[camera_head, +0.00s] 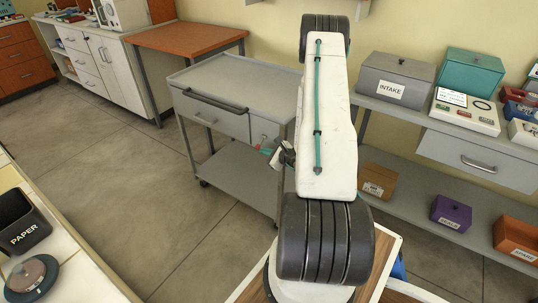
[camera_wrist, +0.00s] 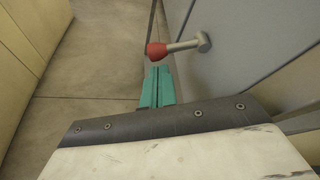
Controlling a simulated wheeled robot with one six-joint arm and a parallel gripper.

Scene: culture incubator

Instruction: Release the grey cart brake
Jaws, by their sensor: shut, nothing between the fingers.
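The grey cart (camera_head: 222,76) stands left of my arm in the head view, with a dark handle bar across its front, a drawer and a lower shelf. In the wrist view, the brake lever (camera_wrist: 183,46) is a short metal rod with a red knob (camera_wrist: 156,50), sticking out from the grey panel (camera_wrist: 235,60). My gripper (camera_wrist: 157,72) has teal fingers, shut and empty, just below the red knob in that picture. A small gap shows between fingertips and knob. In the head view, my arm partly hides the gripper beside the cart's right front.
A grey shelf bench on the right carries an INTAKE box (camera_head: 396,80), a teal box (camera_head: 469,73) and other items. Brown, purple and orange boxes sit on its lower shelf. An orange-topped table (camera_head: 188,38) stands behind the cart. Floor left of the cart is clear.

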